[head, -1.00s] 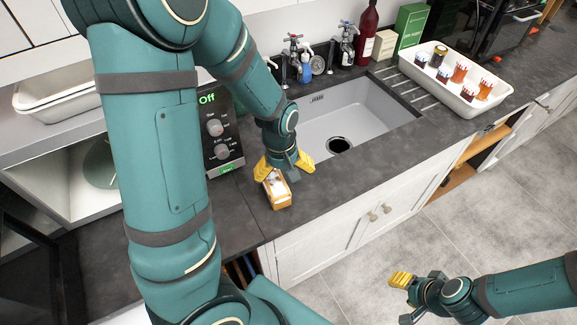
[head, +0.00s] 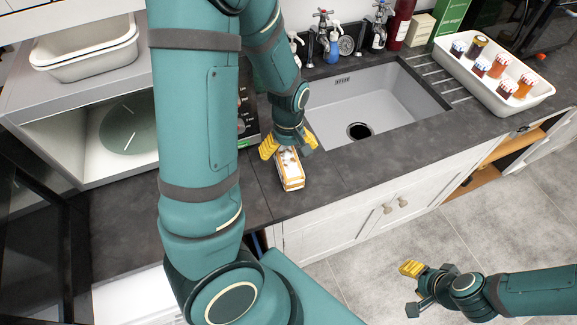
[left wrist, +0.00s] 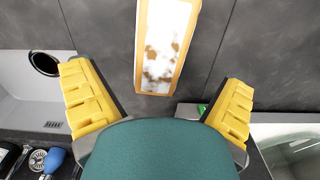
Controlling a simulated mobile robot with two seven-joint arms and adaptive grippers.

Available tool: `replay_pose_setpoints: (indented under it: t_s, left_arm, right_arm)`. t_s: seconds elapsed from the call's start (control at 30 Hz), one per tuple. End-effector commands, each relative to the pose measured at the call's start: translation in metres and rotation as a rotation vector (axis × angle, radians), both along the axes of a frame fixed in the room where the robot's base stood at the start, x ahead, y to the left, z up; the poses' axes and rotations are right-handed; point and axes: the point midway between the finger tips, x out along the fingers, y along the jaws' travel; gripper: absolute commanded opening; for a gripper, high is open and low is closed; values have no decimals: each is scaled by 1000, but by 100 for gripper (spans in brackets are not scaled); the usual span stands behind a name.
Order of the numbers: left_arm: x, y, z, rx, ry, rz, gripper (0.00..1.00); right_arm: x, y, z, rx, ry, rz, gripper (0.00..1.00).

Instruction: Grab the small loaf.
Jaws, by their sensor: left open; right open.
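The small loaf (head: 291,172) appears to be a long orange-brown block with a white, brown-flecked top. It lies on the dark countertop in front of the sink's left end. In the left wrist view the loaf (left wrist: 163,45) is upper centre, its near end toward the gap between the fingers. My left gripper (head: 287,147) is open, its yellow-padded fingers on either side of the loaf's far end in the head view. In the left wrist view the left gripper (left wrist: 157,85) shows clear gaps on both sides. My right gripper (head: 412,288) is open and empty, above the floor.
The sink (head: 380,98) lies right of the loaf. A white tray (head: 520,103) with several jars stands on the drainer. Taps and bottles line the back. White trays (head: 85,45) sit on an open appliance at left. The counter right of the loaf is clear.

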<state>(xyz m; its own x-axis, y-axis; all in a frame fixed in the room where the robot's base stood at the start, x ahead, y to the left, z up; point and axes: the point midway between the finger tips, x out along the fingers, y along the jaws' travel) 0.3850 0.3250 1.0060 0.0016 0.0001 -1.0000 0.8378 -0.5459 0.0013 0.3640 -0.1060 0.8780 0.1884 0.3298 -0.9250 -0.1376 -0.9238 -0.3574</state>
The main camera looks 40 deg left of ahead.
Motion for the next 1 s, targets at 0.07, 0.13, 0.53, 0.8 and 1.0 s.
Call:
replay_pose_setpoints:
  t_s: [0.07, 0.13, 0.53, 0.8, 1.0]
  left_arm:
    - [-3, -2, -14, 0, 5, 0, 99]
    - [-5, -3, -25, 0, 5, 1, 99]
    - [-3, -3, -45, 0, 0, -1, 99]
    - [-3, -3, -45, 0, 0, -1, 25]
    - [-3, -3, -45, 0, 0, -1, 17]
  right_arm:
    - [0, 0, -4, -1, 0, 0, 47]
    - [0, 0, -7, -1, 0, 0, 47]
    - [0, 0, -11, -2, 0, 0, 47]
    - [0, 1, -11, -2, 1, 0, 47]
    - [0, 1, -11, -2, 1, 0, 47]
